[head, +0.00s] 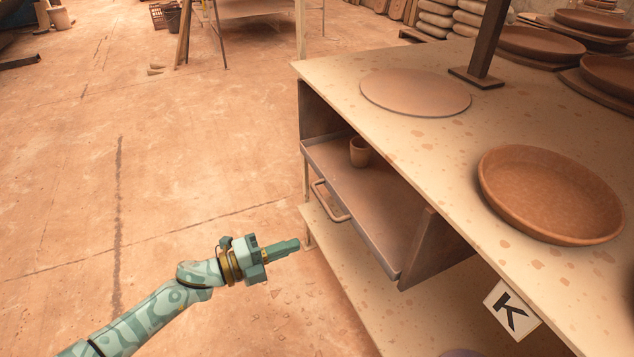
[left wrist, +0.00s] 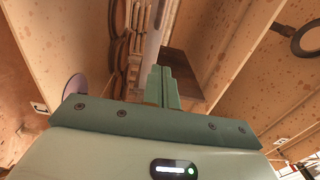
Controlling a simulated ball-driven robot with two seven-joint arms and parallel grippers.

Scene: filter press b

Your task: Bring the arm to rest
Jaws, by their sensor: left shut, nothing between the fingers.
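My left gripper (head: 288,248) is shut and empty, with its fingers pressed together. In the head view it hangs over the open floor, to the left of the workbench and apart from it, its fingers pointing right toward the bench. Its shut fingers (left wrist: 161,88) also show in the left wrist view, in front of the bench's underside. My left arm (head: 140,318) comes in from the lower left. My right gripper is not in either view.
A workbench (head: 425,110) fills the right side, with an open drawer (head: 375,205) under its top holding a small cup (head: 359,152). The drawer handle (head: 331,203) sticks out near my gripper. A round bowl (head: 548,193) stands on top.

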